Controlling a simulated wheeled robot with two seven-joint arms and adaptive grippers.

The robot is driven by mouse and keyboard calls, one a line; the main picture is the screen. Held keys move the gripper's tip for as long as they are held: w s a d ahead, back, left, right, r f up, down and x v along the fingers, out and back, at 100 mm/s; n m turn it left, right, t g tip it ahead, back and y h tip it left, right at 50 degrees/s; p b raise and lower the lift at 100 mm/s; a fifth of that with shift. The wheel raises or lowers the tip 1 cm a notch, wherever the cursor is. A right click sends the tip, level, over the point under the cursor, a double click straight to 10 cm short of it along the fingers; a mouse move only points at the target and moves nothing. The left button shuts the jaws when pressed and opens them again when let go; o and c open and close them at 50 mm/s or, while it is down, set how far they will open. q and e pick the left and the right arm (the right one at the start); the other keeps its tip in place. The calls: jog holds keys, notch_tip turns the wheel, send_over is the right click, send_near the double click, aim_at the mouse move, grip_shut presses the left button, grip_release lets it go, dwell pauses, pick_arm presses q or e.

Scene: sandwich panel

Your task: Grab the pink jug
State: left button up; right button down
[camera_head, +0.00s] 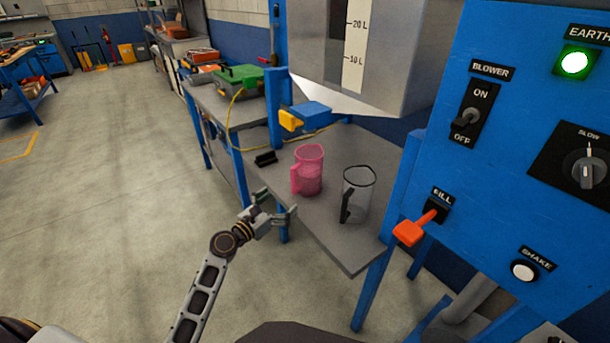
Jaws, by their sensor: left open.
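The pink jug (309,171) stands upright on the grey bench (340,238), with its handle facing left toward the bench's front edge. My left gripper (277,205) is open and empty. In the picture it sits just below and left of the jug, at the bench's front edge, apart from the jug. Its exact height against the bench top is hard to tell. My right gripper does not show.
A clear jug (358,193) with a black handle stands close right of the pink one. A small black object (265,158) lies to the left. Above hang a yellow-handled blue valve (303,117) and a grey hopper (390,60). A blue control panel (530,150) with a red lever (413,230) stands at right.

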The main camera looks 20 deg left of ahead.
aim_at(293, 187)
pick_arm(q)
jog(key=shift+r, duration=0.65)
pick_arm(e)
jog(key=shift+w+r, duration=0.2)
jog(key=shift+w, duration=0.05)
pick_arm(q)
jog(key=shift+w, duration=0.1)
jog(key=shift+x, duration=2.3)
jog(key=shift+b+x, duration=0.35)
jog(key=shift+x, duration=1.05)
jog(key=shift+w+d, duration=0.2)
jog(key=shift+w, duration=0.3)
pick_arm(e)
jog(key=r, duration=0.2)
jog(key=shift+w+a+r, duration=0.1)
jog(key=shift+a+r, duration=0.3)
